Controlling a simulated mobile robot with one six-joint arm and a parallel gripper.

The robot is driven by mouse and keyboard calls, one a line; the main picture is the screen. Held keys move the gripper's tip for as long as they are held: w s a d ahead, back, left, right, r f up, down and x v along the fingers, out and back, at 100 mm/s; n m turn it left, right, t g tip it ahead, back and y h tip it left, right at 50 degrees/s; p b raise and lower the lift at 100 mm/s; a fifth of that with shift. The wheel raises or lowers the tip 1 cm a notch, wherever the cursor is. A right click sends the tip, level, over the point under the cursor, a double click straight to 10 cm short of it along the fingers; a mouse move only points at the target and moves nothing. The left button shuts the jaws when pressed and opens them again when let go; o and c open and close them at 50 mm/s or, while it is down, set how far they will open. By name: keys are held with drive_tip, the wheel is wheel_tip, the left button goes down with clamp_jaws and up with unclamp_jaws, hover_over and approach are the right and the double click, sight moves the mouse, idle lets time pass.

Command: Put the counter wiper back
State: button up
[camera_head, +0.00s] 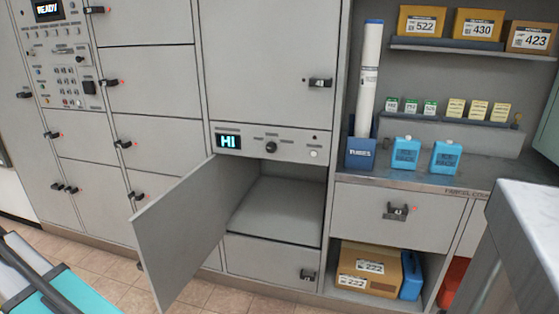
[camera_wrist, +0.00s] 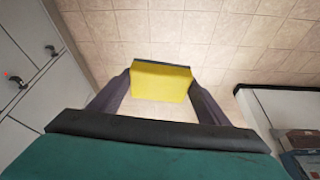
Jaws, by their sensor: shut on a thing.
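In the wrist view my gripper (camera_wrist: 161,80) is shut on a yellow block with a dark edge, the counter wiper (camera_wrist: 162,84). It is held between the two dark fingers, with tiled floor beyond it. The gripper's fingers and the wiper do not show in the head view; only a teal and grey part of my arm shows at its lower left. The parcel counter (camera_head: 476,184) is at the right in the head view.
An open locker door (camera_head: 185,228) swings out in front of an empty compartment (camera_head: 282,205). On the counter stand a blue tube holder (camera_head: 360,154) with a white tube and two blue packs (camera_head: 405,153). Boxes (camera_head: 421,22) fill the shelf above. A grey block edge (camera_head: 525,230) rises at the right.

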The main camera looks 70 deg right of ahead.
drive_tip(key=s+r, duration=0.5)
drive_tip(key=shift+s+d, duration=0.2)
drive_tip(key=shift+s, duration=0.1)
drive_tip(key=shift+d, duration=0.15)
